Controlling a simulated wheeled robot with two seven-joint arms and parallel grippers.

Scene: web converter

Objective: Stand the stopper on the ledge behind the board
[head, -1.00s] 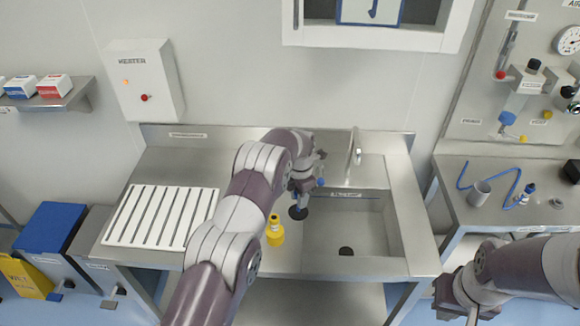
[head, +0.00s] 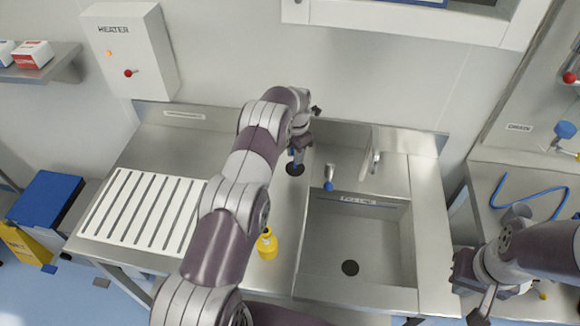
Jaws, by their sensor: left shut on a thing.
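The stopper (head: 295,169), a black disc with a bit of blue above it, hangs below my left gripper (head: 297,153), which is shut on it. It shows over the steel counter, behind and left of the sink's back-left corner; its height above the steel is hard to tell. The white slatted board (head: 127,229) lies flat on the counter's left part. The steel ledge (head: 185,143) behind the board looks bare, with a small label on the upstand behind it. My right gripper (head: 482,308) is low at the right, empty as far as I see; its fingers are unclear.
The sink (head: 375,240) has a dark drain hole (head: 350,268). A blue-tipped spout (head: 329,184) and a steel tap (head: 375,160) stand behind it. A yellow bottle (head: 267,246) stands left of the sink, close to my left arm. The heater box (head: 130,52) hangs above the counter's left.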

